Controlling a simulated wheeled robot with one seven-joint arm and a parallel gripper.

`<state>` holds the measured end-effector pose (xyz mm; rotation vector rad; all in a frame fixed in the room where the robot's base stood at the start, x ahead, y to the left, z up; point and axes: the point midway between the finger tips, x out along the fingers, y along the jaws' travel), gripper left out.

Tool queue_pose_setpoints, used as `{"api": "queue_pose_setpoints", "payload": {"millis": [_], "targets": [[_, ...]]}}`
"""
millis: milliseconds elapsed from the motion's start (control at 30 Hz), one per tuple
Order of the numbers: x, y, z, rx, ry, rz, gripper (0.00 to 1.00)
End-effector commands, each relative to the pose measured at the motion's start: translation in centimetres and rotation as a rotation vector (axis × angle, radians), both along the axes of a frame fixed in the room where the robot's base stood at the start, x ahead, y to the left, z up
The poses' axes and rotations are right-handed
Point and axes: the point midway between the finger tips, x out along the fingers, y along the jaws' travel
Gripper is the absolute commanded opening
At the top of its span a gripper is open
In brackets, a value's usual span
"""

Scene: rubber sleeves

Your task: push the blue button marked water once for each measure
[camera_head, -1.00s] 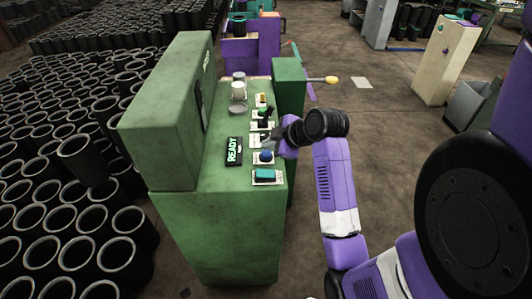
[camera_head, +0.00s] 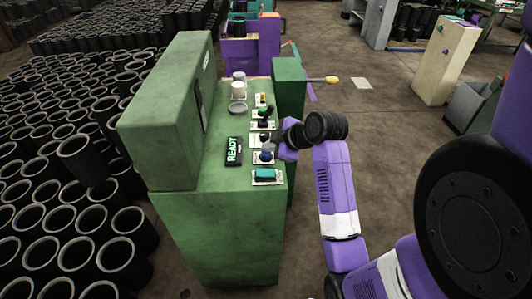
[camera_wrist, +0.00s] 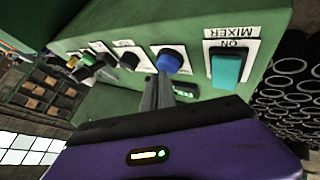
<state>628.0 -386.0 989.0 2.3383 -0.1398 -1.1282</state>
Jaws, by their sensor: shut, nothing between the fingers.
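The blue button (camera_head: 265,157) sits on a white plate on the green machine's sloping panel, between a black knob and the teal switch. In the wrist view the blue button (camera_wrist: 171,61) stands just beyond and to the right of my fingertips. Its label is not readable there. My gripper (camera_head: 268,145) is shut and empty, and its tip partly covers the button in the head view. The wrist view shows the closed grey fingers (camera_wrist: 160,80) close to the button; I cannot tell whether they touch it.
The teal switch (camera_wrist: 228,67) on the plate marked MIXER ON is beside the blue button. A black display (camera_head: 233,151) reads READY. Black knobs and a yellow control line the panel farther back. Cups (camera_head: 239,90) stand behind, and black sleeves crowd the floor at left.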

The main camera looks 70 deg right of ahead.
Motion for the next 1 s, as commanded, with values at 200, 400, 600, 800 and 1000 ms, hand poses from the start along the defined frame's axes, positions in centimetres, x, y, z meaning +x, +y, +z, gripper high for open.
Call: {"api": "queue_pose_setpoints", "payload": {"millis": [200,400,600,800,1000], "targets": [[0.0,0.0,-0.3,0.000,0.000,0.000,0.00],[0.0,0.0,-0.5,0.001,0.000,-0.001,0.00],[0.0,0.0,-0.6,0.000,0.001,-0.001,0.00],[0.0,0.0,-0.5,0.001,0.001,0.000,0.00],[0.0,0.0,0.4,0.001,0.000,0.001,0.00]]}}
